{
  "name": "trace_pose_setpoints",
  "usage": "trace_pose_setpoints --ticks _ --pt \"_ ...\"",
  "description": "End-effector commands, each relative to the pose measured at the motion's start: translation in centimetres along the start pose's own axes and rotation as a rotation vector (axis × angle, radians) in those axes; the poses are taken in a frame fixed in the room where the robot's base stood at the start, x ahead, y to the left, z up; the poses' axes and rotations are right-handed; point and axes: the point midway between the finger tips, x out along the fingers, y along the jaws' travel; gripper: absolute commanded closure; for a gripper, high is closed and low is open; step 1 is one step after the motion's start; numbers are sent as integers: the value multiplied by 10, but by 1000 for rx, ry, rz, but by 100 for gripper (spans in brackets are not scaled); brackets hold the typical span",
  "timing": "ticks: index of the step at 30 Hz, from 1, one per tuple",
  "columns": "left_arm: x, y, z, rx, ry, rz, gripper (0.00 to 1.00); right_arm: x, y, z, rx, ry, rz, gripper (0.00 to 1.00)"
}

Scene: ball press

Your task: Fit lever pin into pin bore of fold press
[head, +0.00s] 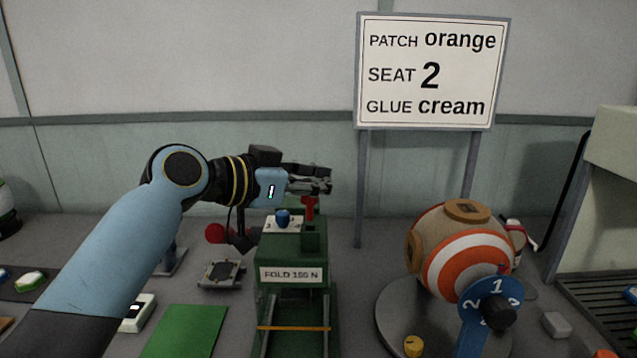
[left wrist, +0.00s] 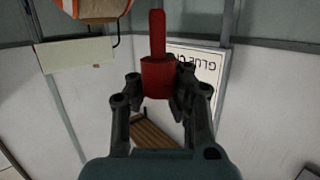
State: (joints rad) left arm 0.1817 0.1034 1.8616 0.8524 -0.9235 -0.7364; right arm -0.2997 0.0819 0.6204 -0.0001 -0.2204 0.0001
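My left gripper (head: 316,186) is above the fold press and shut on the red lever pin (head: 309,208). The pin hangs upright below the fingers. In the left wrist view the red pin (left wrist: 157,72) shows a thick collar between the fingertips (left wrist: 160,86) and a thinner shank beyond. The fold press (head: 293,247) is green, with a "FOLD 150 N" label. A raised green block (head: 313,236) on its top right lies just below the pin. I cannot tell whether the pin tip touches the block, and the bore opening is not clear. My right gripper is not in view.
A blue knob (head: 283,217) on a white dial stands left of the block. A red ball knob (head: 215,233) is left of the press. A striped ball (head: 462,258) sits on a round stand at right, behind a blue numbered dial (head: 480,318). A green mat (head: 186,331) lies front left.

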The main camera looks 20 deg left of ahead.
Motion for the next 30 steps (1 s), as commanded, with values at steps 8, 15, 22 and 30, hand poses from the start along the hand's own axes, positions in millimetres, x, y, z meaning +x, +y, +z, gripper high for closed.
trace_pose_setpoints --ticks 8,15,22,30 --pt "0 0 0 0 0 0 100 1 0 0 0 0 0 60" --pt "2 0 6 0 0 0 100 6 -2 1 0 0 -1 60" --pt "3 1 12 0 0 0 100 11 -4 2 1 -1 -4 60" --pt "5 1 18 -1 0 0 100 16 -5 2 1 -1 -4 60"
